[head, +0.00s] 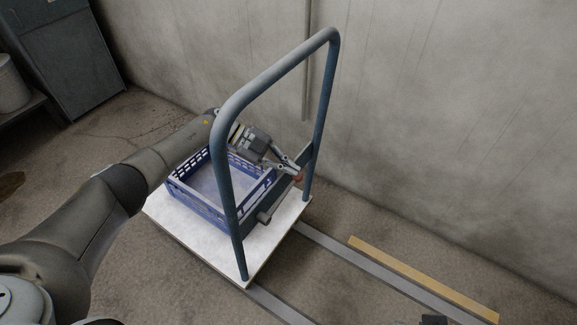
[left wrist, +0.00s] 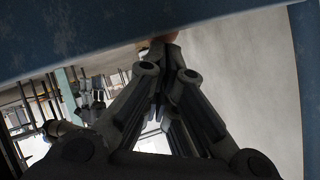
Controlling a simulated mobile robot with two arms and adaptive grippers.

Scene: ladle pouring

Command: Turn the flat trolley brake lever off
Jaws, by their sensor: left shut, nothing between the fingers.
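The flat trolley has a white deck (head: 180,221) and a tall blue tube handle (head: 225,180). A dark cross plate (head: 283,190) joins the handle's legs low down. A small reddish lever end (head: 298,177) shows at this plate, near its right end. My left gripper (head: 294,171) reaches through the handle frame, its shut, empty fingertips right at the reddish piece. In the left wrist view the shut fingertips (left wrist: 168,47) lie just below the reddish piece (left wrist: 165,37); I cannot tell whether they touch. A blue bar (left wrist: 120,30) hides much of the lever there.
A blue crate (head: 205,205) stands on the deck behind the cross plate. A wooden strip (head: 425,279) and a grey rail (head: 375,269) lie on the floor at right. A concrete wall (head: 430,110) stands behind.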

